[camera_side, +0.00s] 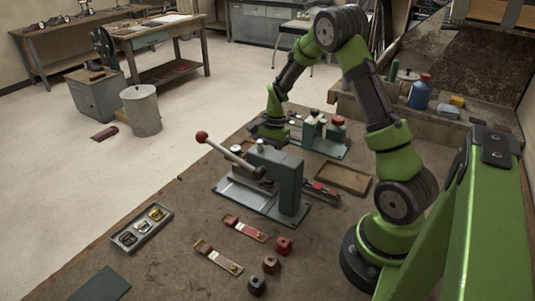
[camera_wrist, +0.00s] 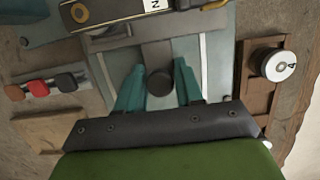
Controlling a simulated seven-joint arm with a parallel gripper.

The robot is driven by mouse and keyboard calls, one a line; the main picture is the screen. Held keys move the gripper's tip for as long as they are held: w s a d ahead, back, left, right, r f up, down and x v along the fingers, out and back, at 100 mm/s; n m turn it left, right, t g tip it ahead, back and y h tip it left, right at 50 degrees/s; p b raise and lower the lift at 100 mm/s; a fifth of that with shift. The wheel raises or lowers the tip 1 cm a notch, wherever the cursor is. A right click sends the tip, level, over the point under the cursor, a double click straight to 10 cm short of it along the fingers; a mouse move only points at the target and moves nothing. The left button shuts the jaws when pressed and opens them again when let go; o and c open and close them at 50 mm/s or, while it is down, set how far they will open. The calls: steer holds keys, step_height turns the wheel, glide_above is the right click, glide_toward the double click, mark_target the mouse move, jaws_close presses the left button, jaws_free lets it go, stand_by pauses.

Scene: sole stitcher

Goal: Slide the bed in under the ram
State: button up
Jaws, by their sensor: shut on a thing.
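In the wrist view the two teal fingers of my gripper (camera_wrist: 160,88) stand on either side of a dark round knob (camera_wrist: 159,82), shut on it. The knob sits on a grey strip (camera_wrist: 156,53), apparently the bed, between two pale rails. A dark machine head (camera_wrist: 135,12) with a gold ring and white label crosses the top of this view; the ram cannot be made out clearly. In the side view my gripper (camera_side: 270,132) is low at the left end of the far grey-green machine (camera_side: 322,146); its fingertips are too small to read there.
A lever press (camera_side: 275,178) with a red ball handle stands nearer on the bench. Straps (camera_side: 245,228), small blocks (camera_side: 270,265) and a buckle tray (camera_side: 141,231) lie in front.

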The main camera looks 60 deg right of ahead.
steer(key=shift+a, duration=0.1)
steer(key=shift+a, duration=1.95)
steer(key=o, duration=0.6)
steer(key=shift+r, duration=0.1)
steer(key=shift+a+v, duration=0.25)
steer(key=shift+v, duration=0.75)
steer(key=shift+a+v, duration=0.25)
steer(key=shift+v, duration=0.8)
steer(key=shift+a+v, duration=0.25)
steer(key=shift+v, duration=0.75)
steer(key=shift+d+r, duration=0.1)
steer(key=shift+r, duration=0.1)
steer(key=d, duration=1.2)
